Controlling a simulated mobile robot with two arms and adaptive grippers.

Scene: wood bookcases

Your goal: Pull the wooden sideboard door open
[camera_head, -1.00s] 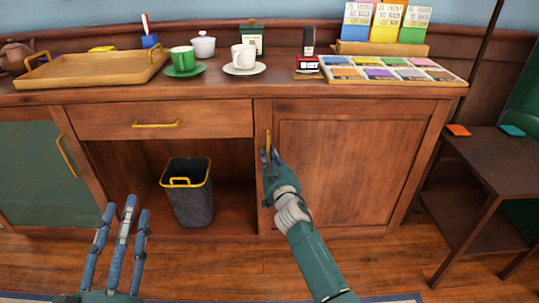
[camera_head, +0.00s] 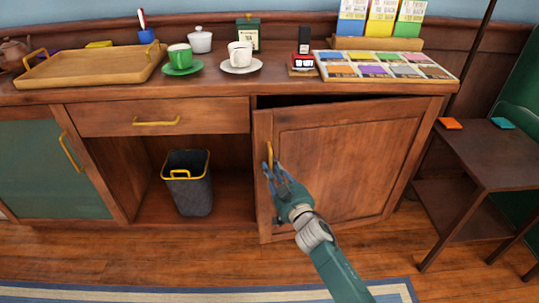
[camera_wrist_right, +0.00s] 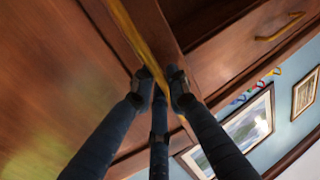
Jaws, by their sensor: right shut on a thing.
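The wooden sideboard door (camera_head: 345,165) is at the right end of the sideboard. It stands a little ajar, with a dark gap along its top and its left edge swung out toward me. Its yellow vertical handle (camera_head: 269,155) is near the left edge. My right gripper (camera_head: 272,170) is shut on this handle. In the right wrist view the fingers (camera_wrist_right: 160,80) close around the yellow handle bar (camera_wrist_right: 135,35), close to the door's wood. The inside of the cabinet is hidden. My left gripper is not in the head view now.
An open bay left of the door holds a dark bin (camera_head: 188,185). A wooden tray (camera_head: 95,65), cups and a card display (camera_head: 385,65) stand on the top. A small dark table (camera_head: 485,160) is at the right. The floor (camera_head: 150,255) before the sideboard is clear.

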